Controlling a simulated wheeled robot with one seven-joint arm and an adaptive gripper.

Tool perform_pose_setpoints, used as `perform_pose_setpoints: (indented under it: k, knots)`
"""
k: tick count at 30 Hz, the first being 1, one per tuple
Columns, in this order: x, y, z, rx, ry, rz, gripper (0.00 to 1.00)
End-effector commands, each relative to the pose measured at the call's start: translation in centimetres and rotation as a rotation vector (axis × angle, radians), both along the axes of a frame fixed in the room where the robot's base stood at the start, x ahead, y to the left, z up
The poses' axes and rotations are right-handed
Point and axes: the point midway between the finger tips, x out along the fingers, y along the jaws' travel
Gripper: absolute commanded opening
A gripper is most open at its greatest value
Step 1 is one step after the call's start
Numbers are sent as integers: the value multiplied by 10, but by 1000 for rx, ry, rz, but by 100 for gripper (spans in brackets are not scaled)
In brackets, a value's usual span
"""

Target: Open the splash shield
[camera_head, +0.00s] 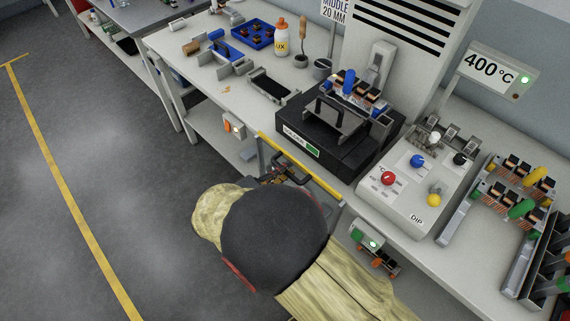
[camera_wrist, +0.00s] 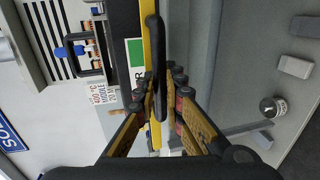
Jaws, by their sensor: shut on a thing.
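The splash shield stands at the front edge of the bench, before the black solder unit (camera_head: 292,125). It shows a yellow top edge (camera_head: 318,180) and a see-through panel below it. In the wrist view its yellow edge (camera_wrist: 147,45) runs upright, with a black bar handle (camera_wrist: 153,45) in front of it. My gripper (camera_wrist: 163,92) has its fingers on both sides of the handle and is shut on it. In the head view my gripper (camera_head: 284,174) is at the shield, partly hidden by my own arm.
A blue tray (camera_head: 252,35) and a glue bottle (camera_head: 281,38) are at the back left. The floor at left is clear.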

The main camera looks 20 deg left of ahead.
Motion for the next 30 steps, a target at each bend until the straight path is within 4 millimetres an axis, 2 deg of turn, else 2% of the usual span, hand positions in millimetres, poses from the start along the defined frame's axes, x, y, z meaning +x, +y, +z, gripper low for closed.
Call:
perform_pose_setpoints:
  k: [1, 4, 17, 18, 27, 30]
  knots:
    - [-1, 0, -9, -2, 2, 1, 0]
    - [-1, 0, -15, -1, 1, 0, 0]
    - [-1, 0, -18, 0, 0, 1, 0]
    - [0, 0, -17, 0, 0, 1, 11]
    - [0, 0, -17, 0, 0, 0, 28]
    - [0, 0, -17, 0, 0, 0, 28]
